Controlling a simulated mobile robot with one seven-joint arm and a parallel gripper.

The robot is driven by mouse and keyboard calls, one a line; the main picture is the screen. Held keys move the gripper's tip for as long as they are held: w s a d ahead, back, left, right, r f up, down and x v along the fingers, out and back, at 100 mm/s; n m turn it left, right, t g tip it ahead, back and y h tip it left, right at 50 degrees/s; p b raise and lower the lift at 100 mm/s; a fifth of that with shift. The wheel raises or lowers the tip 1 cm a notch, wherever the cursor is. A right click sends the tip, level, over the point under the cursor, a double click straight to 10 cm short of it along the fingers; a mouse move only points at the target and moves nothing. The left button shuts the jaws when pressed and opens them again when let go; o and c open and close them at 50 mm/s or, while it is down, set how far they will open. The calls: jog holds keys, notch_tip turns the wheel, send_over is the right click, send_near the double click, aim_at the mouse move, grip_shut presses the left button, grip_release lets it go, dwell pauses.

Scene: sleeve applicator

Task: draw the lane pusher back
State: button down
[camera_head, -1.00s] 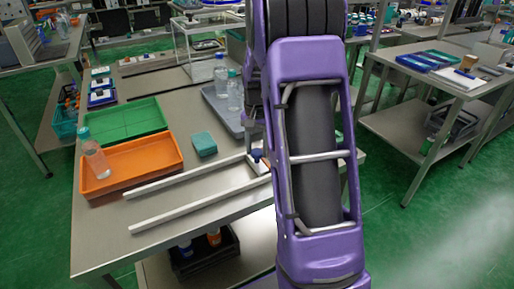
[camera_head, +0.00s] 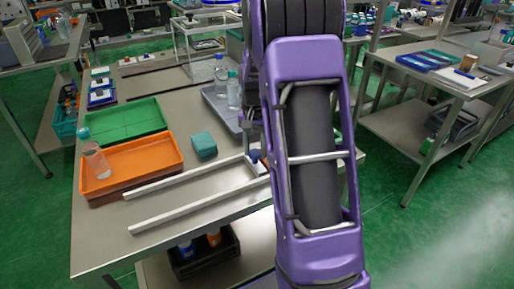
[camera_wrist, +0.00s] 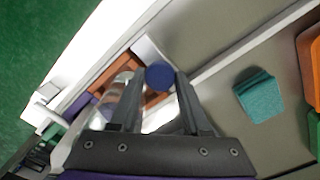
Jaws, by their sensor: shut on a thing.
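The lane pusher's round blue knob (camera_wrist: 160,76) shows in the wrist view between the fingertips of my gripper (camera_wrist: 158,84), which is shut on it. A white block (camera_wrist: 146,47) lies close beyond the knob, and an orange-brown piece is beside it. In the head view the blue knob (camera_head: 254,155) is at the right end of the lane between two white rails (camera_head: 195,205). My arm covers most of the pusher and part of the gripper there, so the pusher's body is largely hidden.
The rails' left part is empty. An orange tray (camera_head: 105,186) with a clear bottle (camera_head: 95,158), a green tray (camera_head: 150,113) and a teal block (camera_head: 203,145) are beside the lane. A grey tray (camera_head: 211,101) with bottles stands behind. A dark crate (camera_head: 197,266) sits below.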

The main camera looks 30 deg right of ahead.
jog(key=a+p, duration=0.1)
jog(key=a, duration=1.1)
jog(key=s+a+p, duration=0.1)
jog(key=a+p, duration=0.1)
jog(key=a, duration=1)
jog(key=a+p, duration=0.1)
jog(key=a, duration=1.1)
jog(key=shift+s, duration=0.2)
jog(key=shift+c, duration=1.9)
grip_release()
jog(key=shift+r, duration=0.2)
notch_tip(320, 180, up, 17)
jog(key=p, duration=0.2)
jog(key=shift+w+r, duration=0.1)
jog(key=shift+w, duration=0.05)
